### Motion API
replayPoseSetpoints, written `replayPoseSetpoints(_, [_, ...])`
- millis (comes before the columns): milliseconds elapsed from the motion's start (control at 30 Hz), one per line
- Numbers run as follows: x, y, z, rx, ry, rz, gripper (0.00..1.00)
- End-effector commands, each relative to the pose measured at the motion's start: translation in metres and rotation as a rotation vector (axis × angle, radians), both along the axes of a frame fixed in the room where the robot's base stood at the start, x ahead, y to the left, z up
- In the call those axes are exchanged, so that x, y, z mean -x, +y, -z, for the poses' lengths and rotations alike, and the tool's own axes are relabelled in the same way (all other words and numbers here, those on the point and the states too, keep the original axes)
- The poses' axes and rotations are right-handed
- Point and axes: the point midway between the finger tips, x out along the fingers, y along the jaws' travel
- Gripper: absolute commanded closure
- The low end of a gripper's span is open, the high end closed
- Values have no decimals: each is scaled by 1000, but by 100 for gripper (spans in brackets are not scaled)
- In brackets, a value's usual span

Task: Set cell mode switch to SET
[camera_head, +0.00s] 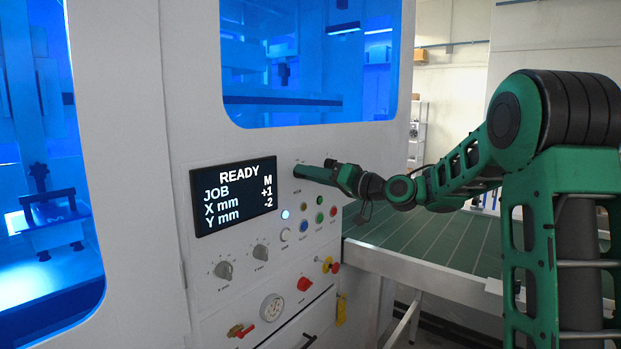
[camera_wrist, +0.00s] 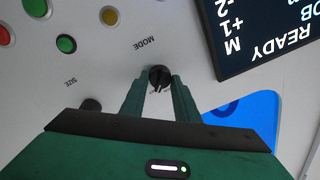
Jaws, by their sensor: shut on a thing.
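The mode switch (camera_wrist: 159,74) is a small black rotary knob on the white panel, beside the word MODE, which appears upside down in the wrist view. My gripper (camera_wrist: 158,88) reaches the panel with its two green fingers on either side of the knob, shut on it. In the head view my gripper (camera_head: 315,174) is at the upper part of the panel, right of the screen, and hides the knob. The switch's position marks are too small or hidden to read. The screen (camera_head: 233,190) reads READY, JOB M, X mm +1, Y mm -2.
Below my gripper are several coloured buttons, a lit white lamp (camera_head: 285,214), two grey knobs, a red button (camera_head: 304,284) and a red-handled valve (camera_head: 241,331). A dark SIZE knob (camera_wrist: 90,104) is close to my gripper. A green-topped table (camera_head: 440,240) stands at right.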

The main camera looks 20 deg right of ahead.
Motion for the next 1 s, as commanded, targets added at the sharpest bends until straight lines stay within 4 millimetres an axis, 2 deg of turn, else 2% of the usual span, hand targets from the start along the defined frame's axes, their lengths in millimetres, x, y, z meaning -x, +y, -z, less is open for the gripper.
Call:
replayPoseSetpoints(33, [-2, -6, -1, -1, -3, 13, 94])
replayPoseSetpoints(367, [-3, -6, -1, -2, -2, 14, 94])
replayPoseSetpoints(400, [-3, -6, -1, -2, -2, 14, 69])
replayPoseSetpoints(467, [-3, -6, -1, -2, -2, 14, 55])
replayPoseSetpoints(500, [-2, -5, -1, -2, -2, 12, 53])
replayPoseSetpoints(800, [0, -3, 0, -3, 1, 5, 53])
replayPoseSetpoints(1000, [17, -17, 1, -3, 1, 8, 53])
